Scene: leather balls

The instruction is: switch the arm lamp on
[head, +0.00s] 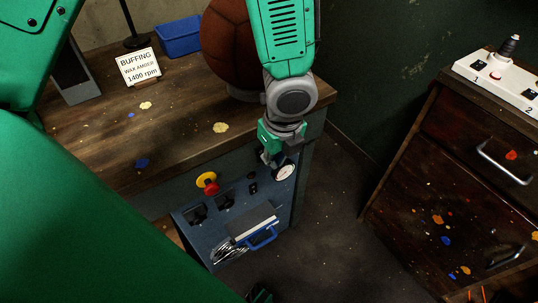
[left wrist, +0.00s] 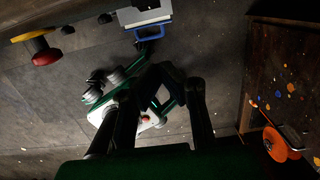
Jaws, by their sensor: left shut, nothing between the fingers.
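No arm lamp can be made out for certain. A dark pole on a round base (head: 136,42) stands at the back of the bench, its top cut off by the frame. A blue-grey control panel (head: 185,228) on the bench front carries dark rocker switches (head: 225,201), a small black switch (head: 252,188) and a white dial (head: 285,171). A red mushroom button on yellow (head: 209,185) sits at its upper left and also shows in the left wrist view (left wrist: 45,56). My left gripper (head: 267,157) is shut and empty, close to the dial, partly covering the panel's upper edge. Contact cannot be told.
A brown leather ball (head: 226,45), blue bin (head: 180,37) and "BUFFING" sign (head: 139,66) stand on the bench (head: 185,135). A blue-handled box (head: 262,237) sticks out below the switches. A white switch box (head: 500,78) tops the right cabinet (head: 450,165). Floor between is clear.

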